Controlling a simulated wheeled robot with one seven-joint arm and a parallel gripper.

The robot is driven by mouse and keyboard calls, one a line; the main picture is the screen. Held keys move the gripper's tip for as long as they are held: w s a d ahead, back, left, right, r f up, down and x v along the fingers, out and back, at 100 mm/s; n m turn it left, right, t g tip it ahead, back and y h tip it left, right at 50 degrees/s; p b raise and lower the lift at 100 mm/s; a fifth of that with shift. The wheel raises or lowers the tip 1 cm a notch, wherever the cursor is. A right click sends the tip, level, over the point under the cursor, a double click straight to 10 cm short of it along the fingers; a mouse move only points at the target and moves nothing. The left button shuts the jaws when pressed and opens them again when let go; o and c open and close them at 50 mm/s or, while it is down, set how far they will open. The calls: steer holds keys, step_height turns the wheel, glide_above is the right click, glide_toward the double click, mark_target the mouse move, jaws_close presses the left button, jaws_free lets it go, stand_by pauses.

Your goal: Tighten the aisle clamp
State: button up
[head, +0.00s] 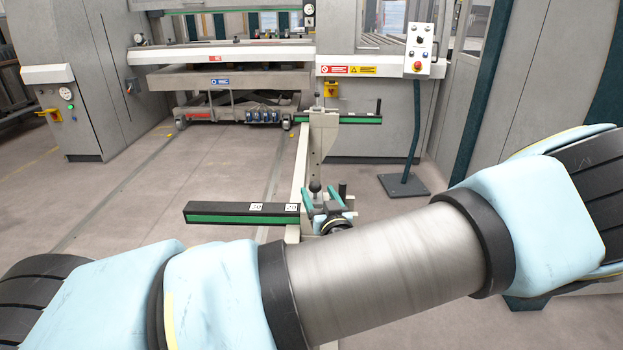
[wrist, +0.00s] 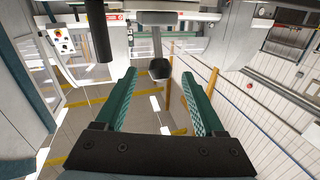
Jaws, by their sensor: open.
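The near clamp on the pale rail has a lever with a black ball knob (head: 315,186), and I take it as the aisle clamp. In the wrist view the knob (wrist: 160,68) sits on a grey stem, between or just past the fingertips. My gripper (head: 322,193) has two teal fingers, spread apart with the knob between them in the picture. It also shows in the wrist view (wrist: 160,80), with a gap at both sides of the knob. I cannot tell whether the knob is within finger depth. My arm hides the clamp's lower part.
A dark bar with a green strip (head: 230,212) reaches left from the rail (head: 300,165). A short black post (head: 342,190) stands right of the knob. A second barred arm (head: 350,119) is farther along. A control pedestal (head: 413,130) stands right. Floor to the left is clear.

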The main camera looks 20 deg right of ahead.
steer(key=w, duration=0.2)
steer(key=w+p, duration=0.1)
steer(key=w, duration=0.1)
steer(key=w+d, duration=0.1)
steer(key=w, duration=0.2)
steer(key=shift+d, duration=0.1)
steer(key=shift+c, duration=0.4)
jaws_close()
steer(key=shift+s, duration=0.1)
stand_by(0.7)
